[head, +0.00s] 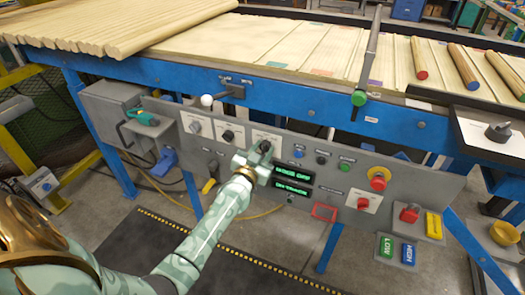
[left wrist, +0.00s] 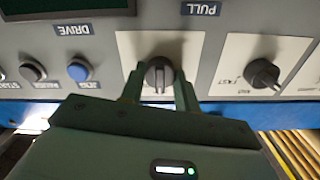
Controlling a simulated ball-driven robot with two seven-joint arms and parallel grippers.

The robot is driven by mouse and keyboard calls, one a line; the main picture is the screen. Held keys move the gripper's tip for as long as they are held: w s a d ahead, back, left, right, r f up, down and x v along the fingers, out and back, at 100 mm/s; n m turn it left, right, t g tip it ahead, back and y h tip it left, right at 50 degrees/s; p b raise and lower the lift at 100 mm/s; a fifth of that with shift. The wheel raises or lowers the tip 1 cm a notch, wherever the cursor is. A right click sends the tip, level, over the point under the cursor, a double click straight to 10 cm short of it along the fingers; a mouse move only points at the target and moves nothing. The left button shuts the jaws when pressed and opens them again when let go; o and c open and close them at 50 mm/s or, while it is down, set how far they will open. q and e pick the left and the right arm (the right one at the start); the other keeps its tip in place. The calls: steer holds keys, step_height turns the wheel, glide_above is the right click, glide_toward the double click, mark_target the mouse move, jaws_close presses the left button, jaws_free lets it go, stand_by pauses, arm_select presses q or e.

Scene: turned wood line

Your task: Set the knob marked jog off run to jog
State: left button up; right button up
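A black knob (left wrist: 158,75) on a white plate is in the middle of the left wrist view, its grip ridge roughly upright in that picture. Its marking cannot be read, being hidden or out of view. My left gripper (left wrist: 158,88) is open, one finger on each side of this knob, with small gaps visible. In the head view my left gripper (head: 262,152) is at the panel and largely covers this knob and its plate. My right gripper is not in view.
A second black knob (left wrist: 262,73) marked FAST sits beside it; in the head view it is the middle knob (head: 228,135). A blue button (left wrist: 79,70) is on the other side. Green displays (head: 292,176) lie close to the gripper. A white-ball lever (head: 207,100) stands above.

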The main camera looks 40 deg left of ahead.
arm_select(q)
steer(key=shift+n, duration=0.3)
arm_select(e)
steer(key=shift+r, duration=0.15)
arm_select(q)
steer(key=n+p, duration=0.2)
steer(key=n, duration=0.1)
steer(key=shift+r+n, duration=0.1)
steer(key=shift+n, duration=0.2)
steer(key=n+p, duration=0.1)
steer(key=n, duration=0.3)
steer(key=shift+n, duration=0.3)
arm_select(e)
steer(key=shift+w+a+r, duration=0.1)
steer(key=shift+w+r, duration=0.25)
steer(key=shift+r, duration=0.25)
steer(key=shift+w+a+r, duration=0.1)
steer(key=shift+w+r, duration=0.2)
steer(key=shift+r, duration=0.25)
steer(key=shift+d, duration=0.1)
arm_select(q)
steer(key=o, duration=1)
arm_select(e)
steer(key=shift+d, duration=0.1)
